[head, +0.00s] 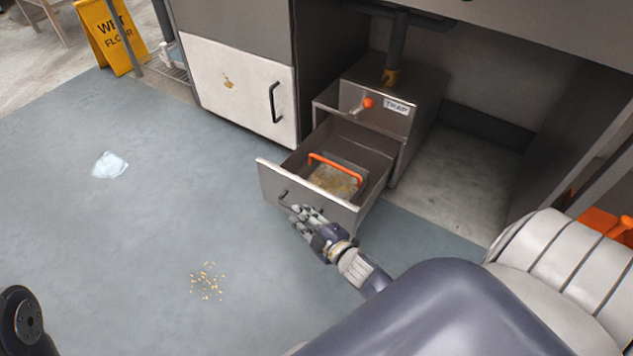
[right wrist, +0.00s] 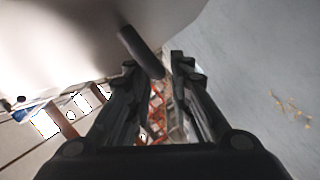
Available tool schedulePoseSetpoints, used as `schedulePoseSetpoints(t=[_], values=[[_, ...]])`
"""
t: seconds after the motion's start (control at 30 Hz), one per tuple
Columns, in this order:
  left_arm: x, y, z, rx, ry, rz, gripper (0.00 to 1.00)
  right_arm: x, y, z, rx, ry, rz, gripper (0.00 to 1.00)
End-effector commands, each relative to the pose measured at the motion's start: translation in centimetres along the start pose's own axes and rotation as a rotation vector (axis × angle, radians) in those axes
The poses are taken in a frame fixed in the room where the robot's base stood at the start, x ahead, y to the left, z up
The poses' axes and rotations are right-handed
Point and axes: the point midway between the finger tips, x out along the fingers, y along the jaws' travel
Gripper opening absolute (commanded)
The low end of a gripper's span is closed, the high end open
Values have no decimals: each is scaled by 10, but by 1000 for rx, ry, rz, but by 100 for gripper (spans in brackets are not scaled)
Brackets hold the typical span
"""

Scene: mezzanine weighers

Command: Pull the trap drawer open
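The trap drawer (head: 340,213) is a grey metal drawer standing pulled out of the low cabinet marked TRAP (head: 397,106). Inside it is a tray with brownish contents and an orange handle (head: 335,165). My right gripper (head: 305,214) is at the drawer's front, on its dark bar handle (head: 283,195). In the right wrist view the handle (right wrist: 140,50) runs in between the fingertips (right wrist: 155,66), which appear closed on it; the contact is partly hidden. My left gripper is out of view; only a dark part of my left arm shows at the lower left.
An orange knob (head: 368,102) sits on the cabinet above the drawer. A white-fronted cupboard (head: 235,90) stands to the left. A clear puddle (head: 109,165) and scattered crumbs (head: 206,281) lie on the floor. A yellow wet-floor sign (head: 110,38) stands at the back left.

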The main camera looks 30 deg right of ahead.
Motion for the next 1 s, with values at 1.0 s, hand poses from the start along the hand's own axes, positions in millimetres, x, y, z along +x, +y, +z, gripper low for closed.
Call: schedulePoseSetpoints(t=[1.0], values=[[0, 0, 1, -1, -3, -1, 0, -104, 0, 0, 1, -1, 0, 20]])
